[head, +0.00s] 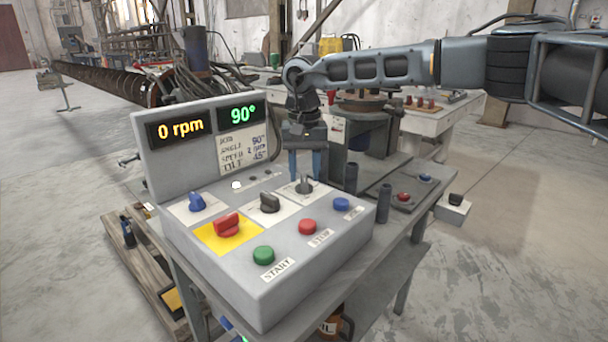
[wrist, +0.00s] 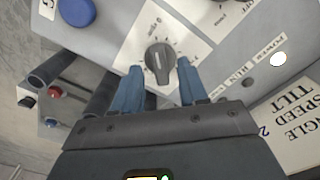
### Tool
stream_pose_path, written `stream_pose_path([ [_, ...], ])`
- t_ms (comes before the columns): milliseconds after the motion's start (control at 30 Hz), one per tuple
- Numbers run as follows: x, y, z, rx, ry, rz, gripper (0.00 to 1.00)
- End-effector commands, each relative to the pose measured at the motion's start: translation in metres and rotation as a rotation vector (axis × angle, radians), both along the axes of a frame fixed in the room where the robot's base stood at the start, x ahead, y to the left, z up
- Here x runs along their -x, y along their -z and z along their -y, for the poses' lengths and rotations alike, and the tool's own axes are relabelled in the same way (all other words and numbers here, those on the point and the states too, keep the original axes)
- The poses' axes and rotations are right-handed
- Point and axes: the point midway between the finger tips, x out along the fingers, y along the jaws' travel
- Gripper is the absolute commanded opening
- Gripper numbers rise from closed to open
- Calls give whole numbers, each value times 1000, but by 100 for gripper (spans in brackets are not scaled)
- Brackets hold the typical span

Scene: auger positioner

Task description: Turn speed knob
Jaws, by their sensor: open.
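A dark grey pointer knob (head: 304,185) sits on a white dial plate at the back right of the grey control box. In the wrist view the knob (wrist: 160,56) has tick marks around it; its small print is too blurred to read. My gripper (head: 306,172) points down above this knob. Its blue fingers (wrist: 160,72) are open, one on each side of the knob in the wrist view, with visible gaps. Whether the tips reach down to knob height is unclear. The display on the control box (head: 287,290) reads 0 rpm (head: 181,129) and 90° (head: 242,114).
The upright display panel (head: 150,165) rises behind. Dark posts (head: 384,203) stand to the right.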

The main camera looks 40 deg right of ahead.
Motion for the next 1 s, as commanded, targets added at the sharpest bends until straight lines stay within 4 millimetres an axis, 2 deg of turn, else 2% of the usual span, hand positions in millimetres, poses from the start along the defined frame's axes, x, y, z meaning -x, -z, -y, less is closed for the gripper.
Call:
stream_pose_path([
  [133,0,11,-1,-1,0,0,43],
  [433,0,13,0,-1,0,1,43],
  [867,0,13,-1,-1,0,1,1],
  [1000,0,13,-1,-1,0,1,0],
])
